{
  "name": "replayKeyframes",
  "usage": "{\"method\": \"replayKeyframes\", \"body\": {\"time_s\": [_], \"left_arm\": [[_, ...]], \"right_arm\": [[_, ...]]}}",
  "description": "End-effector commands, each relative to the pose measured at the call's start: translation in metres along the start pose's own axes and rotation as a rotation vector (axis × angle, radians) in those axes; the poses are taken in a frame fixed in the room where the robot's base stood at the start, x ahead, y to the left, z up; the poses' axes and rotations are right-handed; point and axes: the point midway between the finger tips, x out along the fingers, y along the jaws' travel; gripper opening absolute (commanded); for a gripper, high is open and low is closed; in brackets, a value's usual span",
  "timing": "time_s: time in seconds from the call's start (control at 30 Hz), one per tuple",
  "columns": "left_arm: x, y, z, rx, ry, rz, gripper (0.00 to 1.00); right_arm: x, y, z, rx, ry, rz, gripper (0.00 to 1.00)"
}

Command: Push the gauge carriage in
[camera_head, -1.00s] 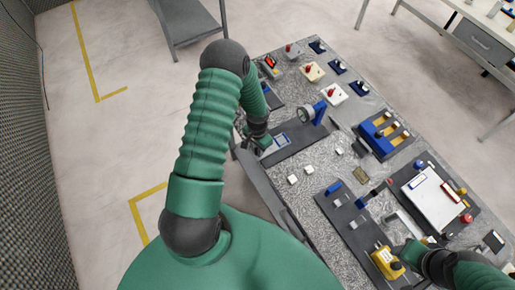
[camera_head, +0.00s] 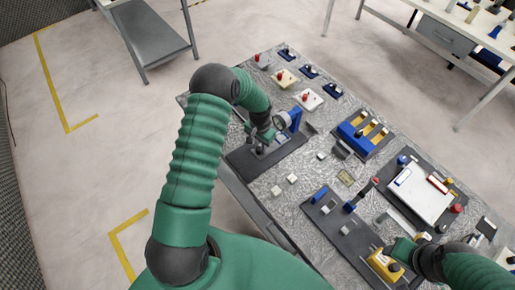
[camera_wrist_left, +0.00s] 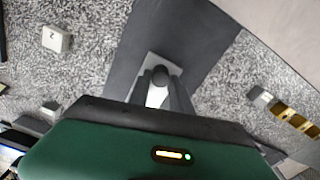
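The gauge (camera_head: 281,121) has a round dial on a blue upright bracket, standing at the far right end of a dark base plate (camera_head: 245,163). In the left wrist view, a light grey plate with a dark round knob, apparently the carriage (camera_wrist_left: 158,97), lies on the dark base. My left gripper (camera_head: 262,146) points down over the base, just in front of the gauge. In the left wrist view its two dark fingers (camera_wrist_left: 161,82) flank the knob; whether they grip it is unclear. My right gripper (camera_head: 405,251) is beside a yellow box; its fingers are not clear.
Small white blocks (camera_head: 292,178) lie on the grey table right of the base. A blue rack (camera_head: 357,137), a white clipboard-like board (camera_head: 424,194) and another dark fixture plate (camera_head: 344,222) stand further right. Red-knobbed switch boxes (camera_head: 308,99) stand behind.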

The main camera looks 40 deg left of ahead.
Motion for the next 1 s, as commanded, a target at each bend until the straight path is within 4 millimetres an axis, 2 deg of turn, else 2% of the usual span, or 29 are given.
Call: {"method": "replayKeyframes", "body": {"time_s": [0.03, 0.13, 0.43, 0.53, 0.67, 1.0], "left_arm": [[-0.002, -0.001, -0.003, 0.0, 0.006, -0.003, 0.32], [-0.001, -0.001, -0.001, 0.0, 0.001, -0.003, 0.45], [-0.002, -0.001, 0.002, -0.001, -0.003, -0.002, 0.45], [-0.009, -0.002, 0.001, -0.002, -0.002, -0.002, 0.45], [-0.036, -0.002, 0.0, -0.002, 0.001, -0.004, 0.45], [-0.133, 0.0, -0.003, -0.001, -0.001, -0.004, 0.45]], "right_arm": [[0.0, 0.0, 0.0, 0.0, 0.0, 0.0, 0.45], [0.0, 0.0, 0.0, 0.0, 0.0, 0.0, 0.45], [0.0, 0.0, 0.0, 0.0, 0.0, 0.0, 0.45], [0.003, 0.0, 0.001, 0.0, 0.0, 0.0, 0.45], [0.009, 0.0, 0.002, 0.0, 0.0, 0.0, 0.45], [0.026, 0.0, 0.006, 0.0, 0.0, 0.0, 0.45]]}}
